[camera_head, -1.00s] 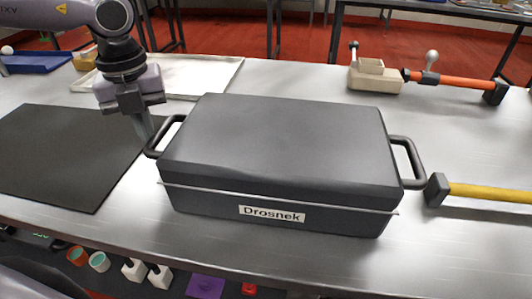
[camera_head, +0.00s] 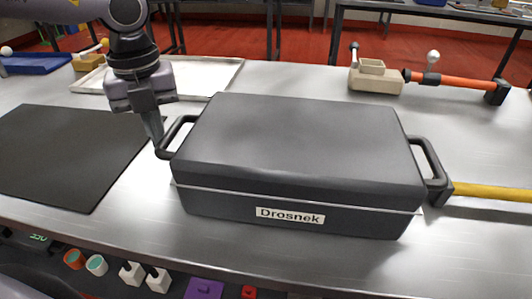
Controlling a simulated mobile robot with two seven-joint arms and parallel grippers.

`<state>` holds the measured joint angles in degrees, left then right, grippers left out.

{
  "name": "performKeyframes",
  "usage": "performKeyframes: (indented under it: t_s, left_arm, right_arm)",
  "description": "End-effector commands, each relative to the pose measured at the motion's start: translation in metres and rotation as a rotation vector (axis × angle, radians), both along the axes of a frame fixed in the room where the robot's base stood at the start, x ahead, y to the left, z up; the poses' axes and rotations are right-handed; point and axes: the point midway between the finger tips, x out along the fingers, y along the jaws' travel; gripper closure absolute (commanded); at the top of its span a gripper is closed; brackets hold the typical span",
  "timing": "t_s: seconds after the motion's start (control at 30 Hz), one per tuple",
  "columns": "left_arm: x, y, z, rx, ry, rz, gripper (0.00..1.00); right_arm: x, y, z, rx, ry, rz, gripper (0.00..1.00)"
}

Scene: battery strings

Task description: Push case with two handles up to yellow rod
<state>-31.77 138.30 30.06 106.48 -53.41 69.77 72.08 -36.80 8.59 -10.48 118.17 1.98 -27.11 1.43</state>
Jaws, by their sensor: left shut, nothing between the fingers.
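A dark grey case (camera_head: 295,150) labelled "Drosnek" lies on the metal table, with one black handle at its left end and one at its right end. The yellow rod (camera_head: 490,191) lies to the right, with a dark block at its near end. The case's right handle (camera_head: 434,163) meets or slightly overlaps that block in the picture; I cannot tell whether they press together. My left gripper (camera_head: 156,138) is shut and empty, pointing down at the left handle (camera_head: 176,138), its fingertips seemingly against it. My right gripper is not in view.
A black mat (camera_head: 65,155) lies left of the case. A pale tray (camera_head: 200,75) is behind my left gripper. A beige fixture (camera_head: 376,78) and an orange rod (camera_head: 465,81) stand at the back right. Below the front edge is a shelf with small items.

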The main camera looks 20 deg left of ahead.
Motion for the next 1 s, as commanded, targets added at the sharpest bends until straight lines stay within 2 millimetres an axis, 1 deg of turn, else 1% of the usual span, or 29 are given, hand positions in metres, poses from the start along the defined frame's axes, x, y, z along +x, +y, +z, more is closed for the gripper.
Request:
performKeyframes:
  t_s: [0.03,0.2,0.5,0.63,1.0]
  left_arm:
    - [-0.001,-0.004,-0.004,-0.004,0.006,-0.003,1.00]
    - [-0.001,-0.008,-0.004,-0.004,0.006,-0.002,1.00]
    - [-0.001,-0.009,-0.004,-0.005,0.005,-0.002,1.00]
    - [-0.001,-0.009,-0.004,-0.005,0.005,-0.003,1.00]
    - [0.001,-0.019,-0.006,-0.003,0.003,-0.003,1.00]
  right_arm:
    - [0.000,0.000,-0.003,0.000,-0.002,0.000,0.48]
    - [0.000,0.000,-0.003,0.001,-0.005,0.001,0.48]
    - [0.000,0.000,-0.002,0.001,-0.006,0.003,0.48]
    - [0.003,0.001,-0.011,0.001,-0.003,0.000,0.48]
    - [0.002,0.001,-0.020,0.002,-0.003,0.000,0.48]
